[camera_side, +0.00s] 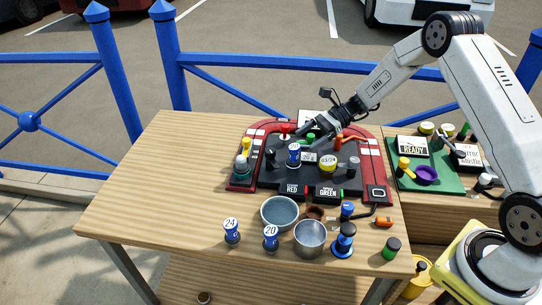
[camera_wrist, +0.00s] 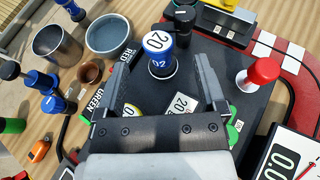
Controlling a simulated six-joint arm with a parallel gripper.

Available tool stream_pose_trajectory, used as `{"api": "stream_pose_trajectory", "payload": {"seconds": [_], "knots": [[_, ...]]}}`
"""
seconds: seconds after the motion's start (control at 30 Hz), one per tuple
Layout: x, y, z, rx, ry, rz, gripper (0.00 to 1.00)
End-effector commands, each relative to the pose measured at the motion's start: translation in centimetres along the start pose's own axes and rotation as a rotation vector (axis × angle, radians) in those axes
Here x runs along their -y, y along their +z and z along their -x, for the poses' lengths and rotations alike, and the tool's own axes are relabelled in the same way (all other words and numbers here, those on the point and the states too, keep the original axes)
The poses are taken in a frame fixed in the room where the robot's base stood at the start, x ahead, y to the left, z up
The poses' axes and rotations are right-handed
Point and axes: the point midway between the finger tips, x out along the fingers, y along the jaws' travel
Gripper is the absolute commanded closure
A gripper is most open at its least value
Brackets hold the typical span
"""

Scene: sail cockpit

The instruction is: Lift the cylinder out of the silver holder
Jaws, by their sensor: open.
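A blue cylinder (camera_wrist: 158,50) with a white top marked 20 stands upright on the black board, with a pale silvery ring, seemingly the silver holder (camera_wrist: 164,73), around its foot. The cylinder also shows in the side view (camera_side: 294,155), where the holder is too small to make out. My gripper (camera_wrist: 165,62) is open and empty, with one finger on each side of the cylinder in the wrist view. In the side view my gripper (camera_side: 312,131) hangs above the board, just behind and right of the cylinder. I cannot tell whether the fingers touch it.
A red-topped knob (camera_wrist: 263,71) and a yellow piece (camera_side: 329,163) stand near on the board. A steel cup (camera_side: 310,240), a grey bowl (camera_side: 279,214) and blue cylinders marked 24 (camera_side: 231,232) and 20 (camera_side: 270,239) stand in front. The table's left side is clear.

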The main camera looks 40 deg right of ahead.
Motion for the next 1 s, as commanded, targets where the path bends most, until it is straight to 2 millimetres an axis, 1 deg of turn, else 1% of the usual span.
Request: {"api": "stream_pose_trajectory", "payload": {"seconds": [0.03,0.33,0.47,0.73,0.83,1.0], "knots": [[0.0,0.0,-0.3,0.000,0.001,0.000,0.10],[-0.1,-0.1,-0.9,-0.001,0.001,-0.001,0.10],[-0.2,-0.1,-2.0,-0.001,0.002,-0.001,0.10],[-0.2,-0.3,-5.0,-0.001,0.002,0.000,0.10],[-0.2,-0.3,-5.5,-0.001,0.000,0.000,0.10],[-0.2,-0.3,-5.7,-0.002,-0.001,0.000,0.10]]}}
